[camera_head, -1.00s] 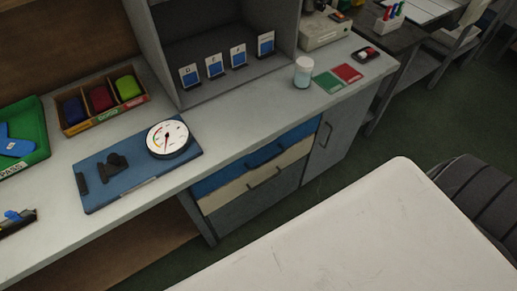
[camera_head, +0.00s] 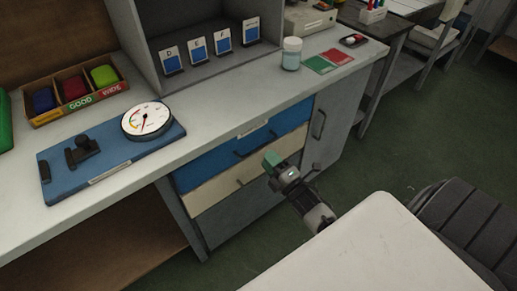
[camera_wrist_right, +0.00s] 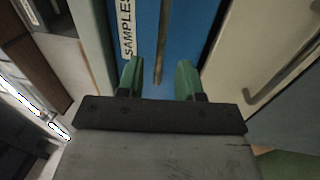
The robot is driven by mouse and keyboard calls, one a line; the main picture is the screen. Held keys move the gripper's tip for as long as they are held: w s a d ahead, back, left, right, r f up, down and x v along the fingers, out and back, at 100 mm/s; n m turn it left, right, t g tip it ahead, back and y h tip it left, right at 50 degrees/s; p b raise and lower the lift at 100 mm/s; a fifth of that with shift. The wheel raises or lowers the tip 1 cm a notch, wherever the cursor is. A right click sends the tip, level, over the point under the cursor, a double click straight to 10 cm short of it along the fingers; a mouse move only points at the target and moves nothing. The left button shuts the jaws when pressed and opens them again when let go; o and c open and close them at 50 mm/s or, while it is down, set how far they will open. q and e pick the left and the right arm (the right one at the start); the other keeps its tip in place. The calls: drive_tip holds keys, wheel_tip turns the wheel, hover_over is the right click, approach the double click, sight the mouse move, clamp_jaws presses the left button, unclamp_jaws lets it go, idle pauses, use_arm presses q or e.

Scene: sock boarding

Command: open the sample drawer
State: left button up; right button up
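The blue sample drawer (camera_head: 215,166) is under the counter and looks shut, flush with its neighbours. A white label reading SAMPLES (camera_wrist_right: 128,30) is along its upper edge. Its dark bar handle (camera_wrist_right: 163,40) shows in the right wrist view. My right gripper (camera_head: 273,161) is in front of the drawers in the head view, its green fingertip near the blue front. In the right wrist view, its two green fingers (camera_wrist_right: 160,80) are apart, with the handle lined up between them; I cannot tell whether they touch it. My left gripper is in neither view.
A cream drawer (camera_head: 212,194) with its own handle is just below, and a grey cabinet door (camera_head: 335,115) is to the right. A blue board with a dial gauge (camera_head: 146,121) lies on the counter. A white tabletop (camera_head: 370,245) and dark chair (camera_head: 470,225) fill the lower right.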

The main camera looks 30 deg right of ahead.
sight(258, 148)
drive_tip(key=x, duration=0.5)
drive_tip(key=shift+w, duration=0.4)
clamp_jaws()
